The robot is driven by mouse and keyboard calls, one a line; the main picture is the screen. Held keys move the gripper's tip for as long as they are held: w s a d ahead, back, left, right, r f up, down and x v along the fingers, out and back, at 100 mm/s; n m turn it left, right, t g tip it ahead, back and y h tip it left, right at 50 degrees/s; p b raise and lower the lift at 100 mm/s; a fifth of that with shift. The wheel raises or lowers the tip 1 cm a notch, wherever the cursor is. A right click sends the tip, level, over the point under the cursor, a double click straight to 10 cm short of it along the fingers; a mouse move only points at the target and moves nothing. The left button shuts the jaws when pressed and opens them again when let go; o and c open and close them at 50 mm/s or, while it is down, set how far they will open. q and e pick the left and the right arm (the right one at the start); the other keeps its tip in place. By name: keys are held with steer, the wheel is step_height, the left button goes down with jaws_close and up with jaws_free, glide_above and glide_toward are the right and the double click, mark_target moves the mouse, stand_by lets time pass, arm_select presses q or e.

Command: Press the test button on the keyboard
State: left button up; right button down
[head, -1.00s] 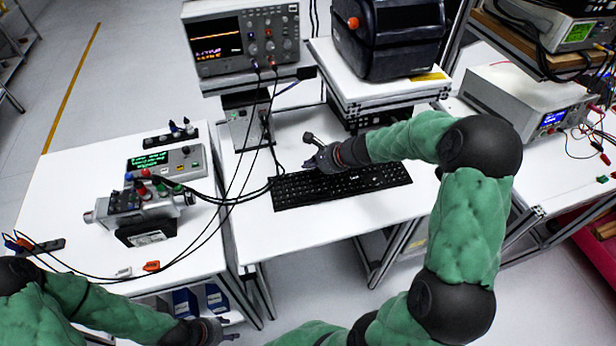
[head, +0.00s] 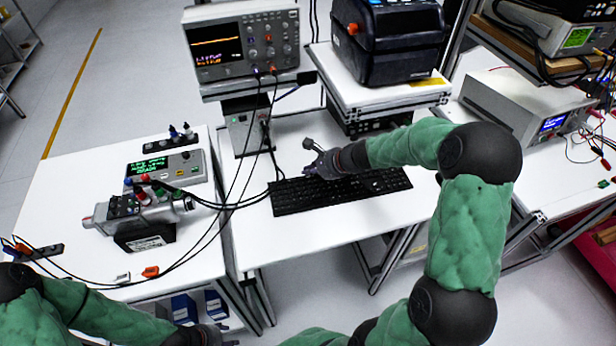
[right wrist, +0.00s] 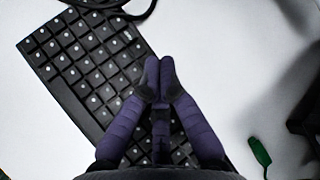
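The black keyboard (head: 345,194) lies on the middle white table. In the right wrist view the keyboard (right wrist: 75,70) runs diagonally under my right gripper (right wrist: 159,68), whose fingertips are together with nothing between them. In the head view my right gripper (head: 313,168) is over the left part of the keyboard, near its back edge. I cannot tell whether the fingertips touch a key, and no key is readable as a test button. My left gripper (head: 222,335) is low at the bottom, in front of the left table; its fingers are too small to judge.
An oscilloscope (head: 243,42) and a black printer (head: 400,38) stand on raised shelves behind the keyboard. On the left table are a servo unit (head: 143,212) and a box with a lit green display (head: 166,167). Black cables hang left of the keyboard.

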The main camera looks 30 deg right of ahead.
mark_target(310, 179)
stand_by(0.5)
steer(key=shift+f+b, duration=0.45)
steer(key=shift+b, duration=0.05)
steer(key=shift+f+b, duration=0.3)
steer(key=shift+b, duration=0.05)
stand_by(0.6)
steer(key=shift+r, duration=0.1)
steer(key=shift+r+p, duration=0.7)
step_height(310, 179, up, 5)
steer(key=p, duration=0.4)
stand_by(0.4)
